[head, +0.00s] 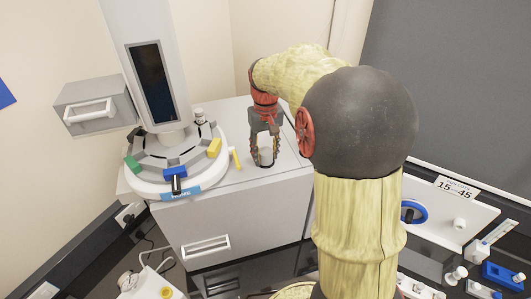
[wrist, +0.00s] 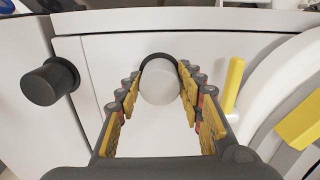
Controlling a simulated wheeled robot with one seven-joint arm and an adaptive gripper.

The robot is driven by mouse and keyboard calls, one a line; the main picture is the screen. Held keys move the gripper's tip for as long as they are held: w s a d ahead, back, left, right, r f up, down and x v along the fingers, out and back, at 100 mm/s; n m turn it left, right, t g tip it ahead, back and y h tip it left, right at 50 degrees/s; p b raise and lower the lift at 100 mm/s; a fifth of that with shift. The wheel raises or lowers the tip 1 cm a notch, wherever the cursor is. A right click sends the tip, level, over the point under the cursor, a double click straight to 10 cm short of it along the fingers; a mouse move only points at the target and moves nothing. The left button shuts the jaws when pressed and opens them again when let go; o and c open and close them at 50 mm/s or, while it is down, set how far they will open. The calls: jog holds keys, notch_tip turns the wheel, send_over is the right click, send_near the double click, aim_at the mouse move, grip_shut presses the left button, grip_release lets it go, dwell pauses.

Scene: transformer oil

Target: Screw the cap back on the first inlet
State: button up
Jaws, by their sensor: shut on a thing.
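My gripper (head: 265,152) points down at the top of the grey cabinet, with its fingers around a pale grey-white round cap (head: 266,156). In the wrist view the yellow-padded fingers (wrist: 160,92) stand on either side of the cap (wrist: 161,83) and are shut on it. A dark ring (wrist: 158,59) shows around the cap's far edge. I cannot tell whether the cap is fully seated, as its underside is hidden. A black cylindrical fitting (wrist: 49,82) stands on the same surface to the left in the wrist view, apart from my gripper.
A round white carousel (head: 176,165) with green, blue and yellow clips stands left of my gripper, below a column with a dark screen (head: 152,82). A yellow stick (head: 235,159) rises between the carousel and my gripper. A grey drawer box (head: 95,107) juts out at left.

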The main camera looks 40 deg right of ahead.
jog(key=c, duration=0.5)
jog(key=o, duration=1.3)
jog(key=shift+o, duration=0.4)
notch_tip(320, 180, up, 12)
jog(key=s+a+f+n+t+b, duration=0.1)
jog(key=s+a+f+b, duration=0.4)
jog(key=f+b, duration=0.5)
jog(key=s+a+f+n+t+b, duration=0.2)
jog(key=s+a+f+b, duration=0.4)
jog(key=a+f+b, duration=0.4)
jog(key=s+a+f+n+t+b, duration=0.1)
jog(key=s+a+f+t+b, duration=0.1)
jog(key=s+a+f+b, duration=0.4)
notch_tip(320, 180, down, 9)
jog(key=a+b, duration=0.1)
jog(key=b, duration=0.4)
jog(key=shift+a+t, duration=0.3)
